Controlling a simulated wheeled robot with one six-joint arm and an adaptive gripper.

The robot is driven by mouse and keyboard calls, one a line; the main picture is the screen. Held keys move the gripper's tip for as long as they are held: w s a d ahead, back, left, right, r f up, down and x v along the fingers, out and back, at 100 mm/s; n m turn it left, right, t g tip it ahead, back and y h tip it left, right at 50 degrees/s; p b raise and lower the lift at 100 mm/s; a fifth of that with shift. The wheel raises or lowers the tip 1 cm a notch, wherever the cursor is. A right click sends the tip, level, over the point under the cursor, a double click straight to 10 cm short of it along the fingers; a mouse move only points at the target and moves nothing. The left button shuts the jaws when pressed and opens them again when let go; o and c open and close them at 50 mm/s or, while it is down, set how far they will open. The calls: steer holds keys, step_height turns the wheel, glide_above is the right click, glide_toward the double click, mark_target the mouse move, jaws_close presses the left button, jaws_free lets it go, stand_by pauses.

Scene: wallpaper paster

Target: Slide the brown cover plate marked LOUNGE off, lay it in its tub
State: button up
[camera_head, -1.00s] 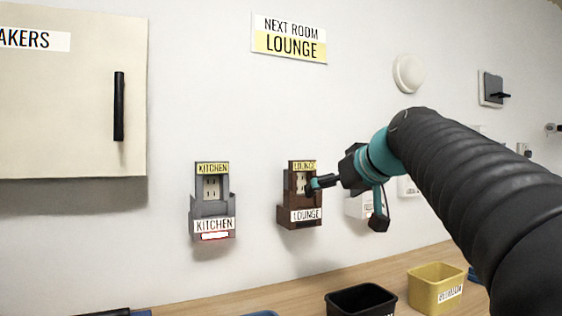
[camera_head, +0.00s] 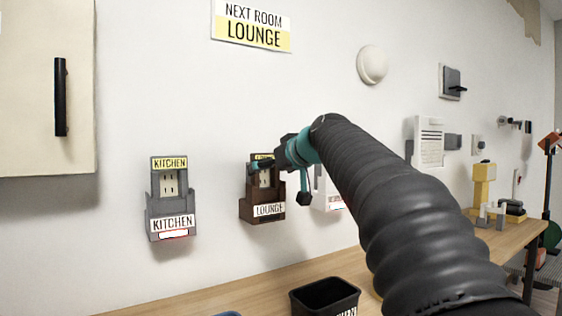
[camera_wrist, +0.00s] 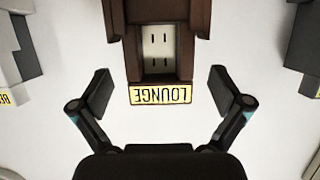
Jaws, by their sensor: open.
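The brown cover plate with a yellow LOUNGE label (camera_wrist: 160,95) sits in a brown wall holder (camera_head: 262,210) with a white LOUNGE label. A cream socket face shows through the plate's opening. In the wrist view the plate appears upside down, between my fingers. My gripper (camera_wrist: 160,78) is open, with one finger on each side of the label end and a gap on both sides. In the head view my gripper (camera_head: 282,180) covers part of the plate. I cannot make out a tub marked LOUNGE.
A grey KITCHEN unit (camera_head: 172,203) is on the wall to the left, and a white unit (camera_head: 330,190) is close on the right behind my gripper. A black tub (camera_head: 324,297) stands on the wooden bench (camera_head: 250,290) below. A cupboard (camera_head: 30,90) is at far left.

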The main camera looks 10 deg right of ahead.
mark_target(268, 171)
steer(key=shift+x, duration=1.7)
steer(key=shift+c, duration=0.3)
steer(key=c, duration=1.2)
steer(key=shift+r+p, duration=0.75)
steer(key=shift+r, duration=1.95)
steer(key=shift+r, duration=0.1)
steer(key=shift+r, duration=1.95)
